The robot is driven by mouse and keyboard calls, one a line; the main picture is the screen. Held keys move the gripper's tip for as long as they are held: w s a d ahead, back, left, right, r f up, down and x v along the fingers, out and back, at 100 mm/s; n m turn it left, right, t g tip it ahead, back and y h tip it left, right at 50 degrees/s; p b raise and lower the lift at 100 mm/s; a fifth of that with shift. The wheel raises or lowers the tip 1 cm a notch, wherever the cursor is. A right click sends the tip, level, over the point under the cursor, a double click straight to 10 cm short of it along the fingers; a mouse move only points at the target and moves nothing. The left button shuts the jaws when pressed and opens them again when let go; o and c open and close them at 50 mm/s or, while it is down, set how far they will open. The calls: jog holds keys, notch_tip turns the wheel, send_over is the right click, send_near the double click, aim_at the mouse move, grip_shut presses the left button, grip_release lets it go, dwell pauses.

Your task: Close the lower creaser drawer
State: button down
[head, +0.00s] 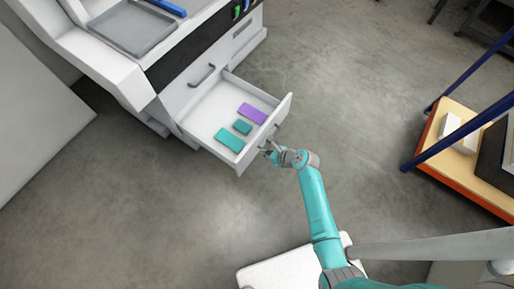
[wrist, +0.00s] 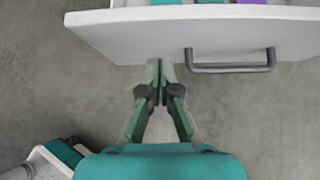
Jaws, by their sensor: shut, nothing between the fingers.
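The lower creaser drawer (head: 207,113) stands pulled out of the white creaser (head: 183,84) in the head view. It holds teal and purple flat pieces. Its front panel (wrist: 130,33) and grey bar handle (wrist: 230,68) show in the wrist view. My gripper (wrist: 160,62) is shut and empty, its fingertips close to the lower edge of the front panel, left of the handle. In the head view my gripper (head: 265,151) is at the outer side of the drawer front. I cannot tell whether the fingertips touch the panel.
Another drawer with a handle (head: 202,76) sits shut above the open one. A grey tray (head: 132,27) lies on top of the creaser. A cart with blue posts (head: 460,132) and a wooden shelf stands at the right. The floor between is clear.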

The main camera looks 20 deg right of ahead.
aim_at(252, 148)
jog(key=shift+w+a+r, duration=0.1)
jog(key=shift+w+a, duration=0.5)
jog(key=shift+w, duration=0.2)
jog(key=shift+w+a, duration=0.55)
jog(key=shift+w, duration=0.2)
